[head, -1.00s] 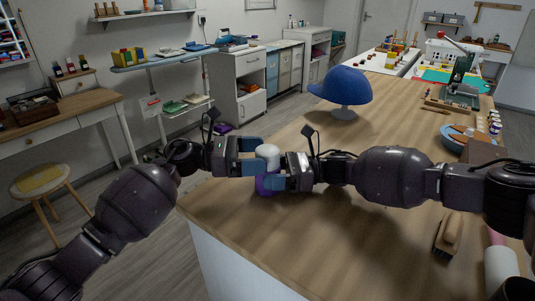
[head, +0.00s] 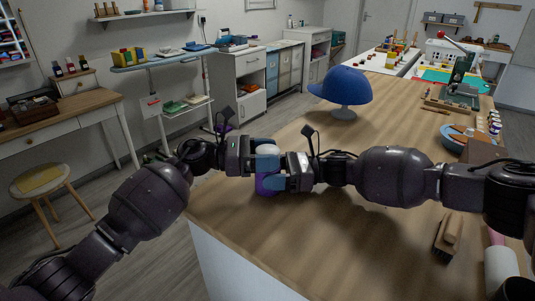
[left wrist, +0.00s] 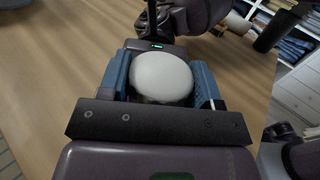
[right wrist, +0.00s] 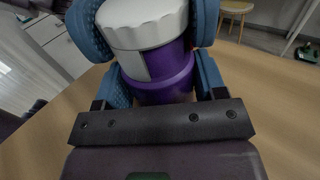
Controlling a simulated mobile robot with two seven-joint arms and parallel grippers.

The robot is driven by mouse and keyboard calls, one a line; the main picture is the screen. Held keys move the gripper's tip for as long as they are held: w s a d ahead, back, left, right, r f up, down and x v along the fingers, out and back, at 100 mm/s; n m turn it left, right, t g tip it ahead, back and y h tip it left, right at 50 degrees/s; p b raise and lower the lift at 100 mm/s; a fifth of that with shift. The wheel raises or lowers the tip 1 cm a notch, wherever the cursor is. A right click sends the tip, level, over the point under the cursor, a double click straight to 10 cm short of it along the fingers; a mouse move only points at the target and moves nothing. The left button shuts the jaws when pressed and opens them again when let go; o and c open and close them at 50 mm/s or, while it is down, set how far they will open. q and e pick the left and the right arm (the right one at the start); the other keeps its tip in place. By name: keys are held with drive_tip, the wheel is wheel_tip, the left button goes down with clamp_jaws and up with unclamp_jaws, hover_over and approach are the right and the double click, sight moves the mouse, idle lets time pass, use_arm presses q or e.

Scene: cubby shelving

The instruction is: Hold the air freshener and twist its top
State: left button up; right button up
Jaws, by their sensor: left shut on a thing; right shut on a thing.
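The air freshener has a purple body (right wrist: 160,80) and a white ribbed top (right wrist: 142,22). It stands upright near the left edge of the wooden table. My left gripper (head: 264,160) is shut on the white top, which looks round and pale in the left wrist view (left wrist: 163,76). My right gripper (head: 274,182) is shut on the purple body below it, with its blue fingers on either side in the right wrist view (right wrist: 158,78). The fingers hide much of the air freshener in the head view.
The wooden table (head: 350,225) is clear around the air freshener. A blue cap on a stand (head: 342,88) is behind it. A wooden brush (head: 448,236) lies at the right, near a white roll (head: 502,270).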

use_arm(q)
drive_tip(key=shift+t, duration=0.3)
drive_tip(key=shift+n+t+y, duration=0.45)
drive_tip(key=shift+n+t, duration=0.6)
drive_tip(key=shift+t, duration=0.45)
drive_tip(key=shift+n+t+y, duration=0.45)
drive_tip(key=shift+n+t, duration=0.6)
drive_tip(key=shift+t, duration=0.45)
drive_tip(key=o, duration=0.9)
drive_tip(key=shift+o, duration=0.2)
drive_tip(key=shift+a, duration=0.15)
drive_tip(key=v, duration=1.1)
drive_tip(key=shift+s+a, duration=0.25)
drive_tip(key=shift+a, duration=0.1)
